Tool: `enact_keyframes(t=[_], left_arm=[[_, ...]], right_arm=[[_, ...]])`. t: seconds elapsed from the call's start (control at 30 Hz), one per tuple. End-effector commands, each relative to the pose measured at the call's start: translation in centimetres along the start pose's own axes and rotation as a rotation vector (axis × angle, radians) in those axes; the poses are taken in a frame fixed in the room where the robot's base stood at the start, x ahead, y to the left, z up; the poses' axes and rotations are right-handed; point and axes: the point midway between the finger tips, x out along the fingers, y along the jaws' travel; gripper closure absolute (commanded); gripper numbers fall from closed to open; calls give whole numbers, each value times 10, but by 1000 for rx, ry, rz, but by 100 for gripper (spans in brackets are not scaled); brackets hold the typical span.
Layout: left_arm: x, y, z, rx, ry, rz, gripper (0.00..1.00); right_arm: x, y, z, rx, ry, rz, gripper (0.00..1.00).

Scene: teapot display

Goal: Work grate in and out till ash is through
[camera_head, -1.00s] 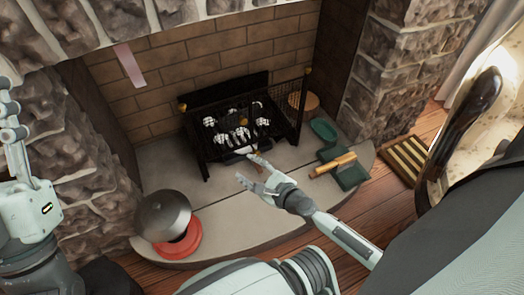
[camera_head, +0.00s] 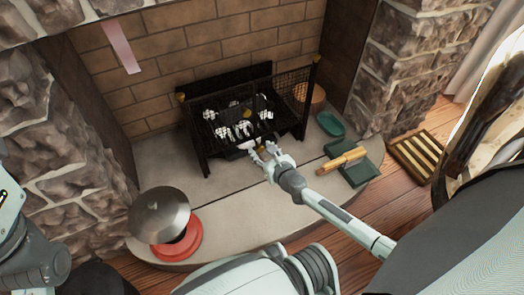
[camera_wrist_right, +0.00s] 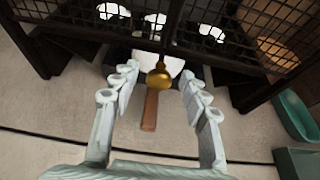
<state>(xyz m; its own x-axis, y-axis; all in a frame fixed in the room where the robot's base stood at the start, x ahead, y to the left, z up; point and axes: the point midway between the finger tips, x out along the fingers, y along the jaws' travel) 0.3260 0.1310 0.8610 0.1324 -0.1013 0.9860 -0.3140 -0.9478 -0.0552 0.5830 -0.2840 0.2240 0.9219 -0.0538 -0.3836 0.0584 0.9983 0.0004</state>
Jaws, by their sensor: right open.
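The black fire grate (camera_head: 240,110) stands on the pale hearth with several white-grey lumps in its basket; its mesh front also shows in the right wrist view (camera_wrist_right: 90,35). A brass knob (camera_wrist_right: 158,77) sits at its lower front, with a brown wooden bar (camera_wrist_right: 149,110) below it. A pale rounded surface (camera_wrist_right: 172,62) shows behind the knob. My right gripper (camera_head: 264,150) is open at the grate's lower front. In the right wrist view its fingers (camera_wrist_right: 160,74) stand on both sides of the knob, apart from it. My left gripper is out of view.
A wooden-handled brush (camera_head: 342,160) lies on a green dustpan (camera_head: 362,168) to the right. A green dish (camera_head: 330,124) and slatted wooden rack (camera_head: 415,157) stand further right.

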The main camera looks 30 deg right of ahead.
Motion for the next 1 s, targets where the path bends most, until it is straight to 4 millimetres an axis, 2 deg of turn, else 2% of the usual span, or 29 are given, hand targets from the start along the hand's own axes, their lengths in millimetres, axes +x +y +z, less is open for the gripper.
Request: enact_keyframes(t=[0.17,0.53,0.83,1.0], left_arm=[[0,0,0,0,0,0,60],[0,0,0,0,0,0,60],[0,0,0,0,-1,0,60],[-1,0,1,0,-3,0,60]], right_arm=[[0,0,0,0,0,0,55],[0,0,1,-1,-1,1,100],[-2,0,-1,0,0,1,100],[-26,2,-13,3,2,2,100]])
